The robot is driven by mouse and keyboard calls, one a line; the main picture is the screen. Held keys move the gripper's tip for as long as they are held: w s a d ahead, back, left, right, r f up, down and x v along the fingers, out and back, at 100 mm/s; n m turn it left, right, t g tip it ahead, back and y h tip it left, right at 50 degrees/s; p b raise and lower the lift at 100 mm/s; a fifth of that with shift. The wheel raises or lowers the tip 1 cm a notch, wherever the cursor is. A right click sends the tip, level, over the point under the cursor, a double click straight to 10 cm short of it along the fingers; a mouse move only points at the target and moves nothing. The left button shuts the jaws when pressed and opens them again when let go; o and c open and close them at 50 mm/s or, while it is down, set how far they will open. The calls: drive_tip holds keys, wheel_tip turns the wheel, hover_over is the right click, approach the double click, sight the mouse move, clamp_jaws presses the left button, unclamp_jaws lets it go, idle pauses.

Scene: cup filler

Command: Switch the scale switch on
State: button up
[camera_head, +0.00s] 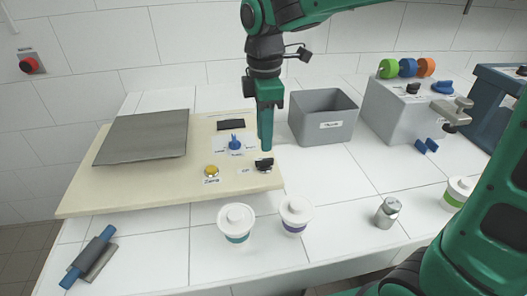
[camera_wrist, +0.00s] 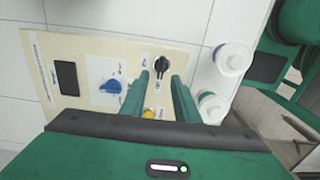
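The scale is a beige board (camera_head: 90,200) with a grey weighing plate (camera_head: 145,137), seen in the head view. A black knob-like switch (camera_head: 264,164) sits near its front right corner, with a small label reading like "OFF" on its left. My gripper (camera_head: 267,149) points down just above and behind this switch. In the wrist view the black switch (camera_wrist: 161,66) shows just beyond and between the fingertips of my gripper (camera_wrist: 160,77). The fingers are apart with nothing between them. I cannot tell whether they touch the switch.
A blue knob (camera_head: 235,143), a yellow button (camera_head: 211,171) and a black display (camera_head: 231,124) are on the board. Two white lidded cups (camera_head: 236,222) (camera_head: 296,214) stand in front. A grey bin (camera_head: 322,118) stands close on the right. A metal weight (camera_head: 388,211) stands farther right.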

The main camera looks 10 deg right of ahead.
sight(265, 159)
drive_tip(key=shift+f, duration=3.2)
clamp_jaws()
